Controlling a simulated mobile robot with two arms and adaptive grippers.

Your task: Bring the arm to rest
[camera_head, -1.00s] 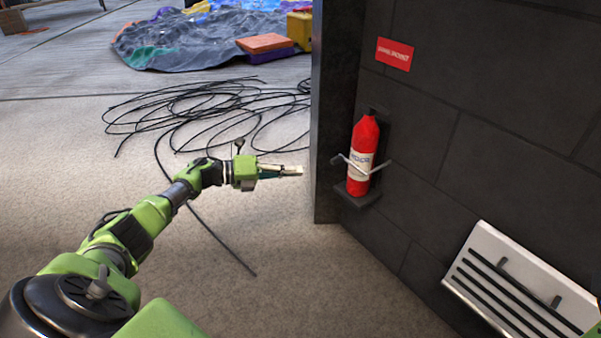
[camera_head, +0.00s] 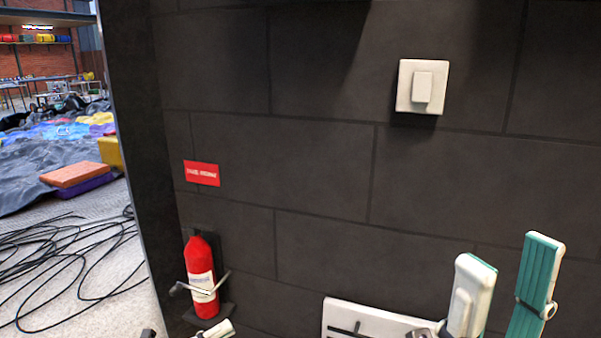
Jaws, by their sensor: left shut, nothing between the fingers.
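My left gripper (camera_head: 217,329) shows only as a small pale tip at the bottom edge, just below the red fire extinguisher (camera_head: 202,275). It is shut with nothing in it. The rest of the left arm is below the picture. My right gripper (camera_head: 506,285) stands at the lower right with its fingers pointing up. Its white and teal fingers are apart, with nothing visible between them. The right arm behind it is out of view.
A dark block wall (camera_head: 320,160) fills most of the view. It bears a white switch (camera_head: 422,87), a red sign (camera_head: 202,173) and a white slatted panel (camera_head: 340,316). Beyond its left edge, black cables (camera_head: 65,265) lie on the floor near an orange block (camera_head: 77,175).

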